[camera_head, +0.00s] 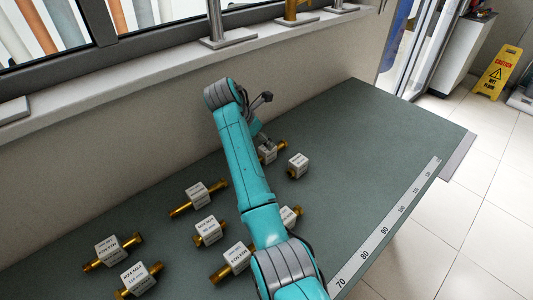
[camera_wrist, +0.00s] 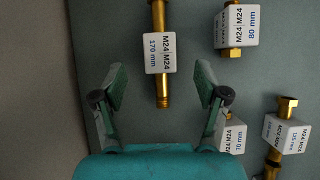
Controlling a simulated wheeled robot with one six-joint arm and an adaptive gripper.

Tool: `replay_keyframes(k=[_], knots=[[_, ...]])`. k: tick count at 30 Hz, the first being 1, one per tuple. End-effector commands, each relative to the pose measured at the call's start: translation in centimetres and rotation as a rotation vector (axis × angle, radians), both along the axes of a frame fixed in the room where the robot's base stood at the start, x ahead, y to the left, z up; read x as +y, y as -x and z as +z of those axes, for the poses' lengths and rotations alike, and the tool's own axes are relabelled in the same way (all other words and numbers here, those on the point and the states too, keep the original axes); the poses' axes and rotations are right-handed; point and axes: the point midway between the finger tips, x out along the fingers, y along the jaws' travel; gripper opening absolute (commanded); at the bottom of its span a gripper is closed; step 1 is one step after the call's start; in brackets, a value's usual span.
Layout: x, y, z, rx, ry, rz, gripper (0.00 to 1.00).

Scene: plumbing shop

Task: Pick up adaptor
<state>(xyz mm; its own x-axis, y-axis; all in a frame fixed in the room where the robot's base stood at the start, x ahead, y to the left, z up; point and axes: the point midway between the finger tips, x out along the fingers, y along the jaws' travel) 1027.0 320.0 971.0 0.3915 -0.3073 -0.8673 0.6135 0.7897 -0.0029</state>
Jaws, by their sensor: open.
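Several brass adaptors with white printed labels lie on the dark green table. In the wrist view, an adaptor labelled M24|M24 170 mm (camera_wrist: 158,52) lies ahead, its near brass end reaching between my fingers. My gripper (camera_wrist: 160,88) is open, with one finger on each side of that end and nothing held; contact cannot be seen. In the head view my gripper (camera_head: 262,122) is at the far side of the table, near an adaptor (camera_head: 268,152) partly hidden by my arm. A short adaptor (camera_head: 298,165) lies to its right.
Other adaptors (camera_head: 197,193) lie at the left and below my arm. In the wrist view an 80 mm adaptor (camera_wrist: 235,26) and a 70 mm one (camera_wrist: 236,134) lie to the right. A wall with a window ledge (camera_head: 150,62) borders the table. The table's right part is clear.

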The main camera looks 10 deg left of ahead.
Motion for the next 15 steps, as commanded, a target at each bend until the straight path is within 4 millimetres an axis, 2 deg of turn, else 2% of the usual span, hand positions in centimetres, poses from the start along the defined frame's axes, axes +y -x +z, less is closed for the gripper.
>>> replay_keyframes(k=[8, 15], knots=[[-0.6, -0.7, -1.9, 0.0, -0.002, -0.003, 0.74], [-1.3, -1.7, -5.0, 0.001, 0.0, -0.003, 0.74]])
